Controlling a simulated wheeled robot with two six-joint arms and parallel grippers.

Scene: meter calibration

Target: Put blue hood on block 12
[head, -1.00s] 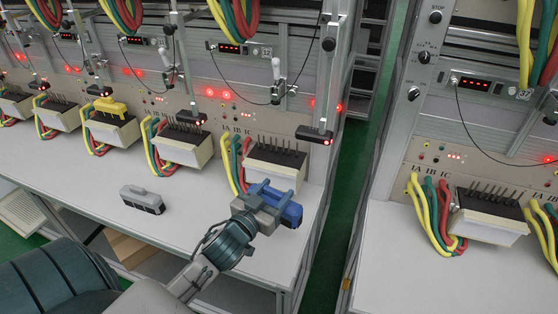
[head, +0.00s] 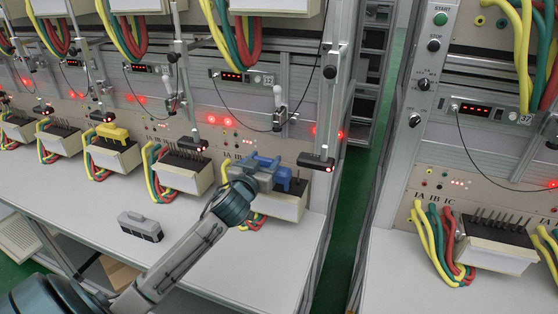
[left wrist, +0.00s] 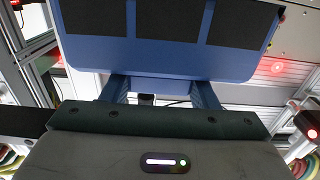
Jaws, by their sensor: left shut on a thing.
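The blue hood (head: 283,178) is held in my left gripper (head: 262,174), over the top of the cream block (head: 278,206) at the right end of the left bench. The label by the meter above this block seems to read 12. The hood and gripper hide many of the block's pins; I cannot tell whether the hood touches the block. In the left wrist view the blue hood (left wrist: 155,53) fills the top, with dark panels, beyond the fingers of my left gripper (left wrist: 160,92). My right gripper is not in view.
A grey hood (head: 140,226) lies on the white bench top (head: 90,200). A yellow hood (head: 112,133) sits on another block. A black sensor bar (head: 315,162) on a post is close to the right of the blue hood. Cables hang beside the blocks.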

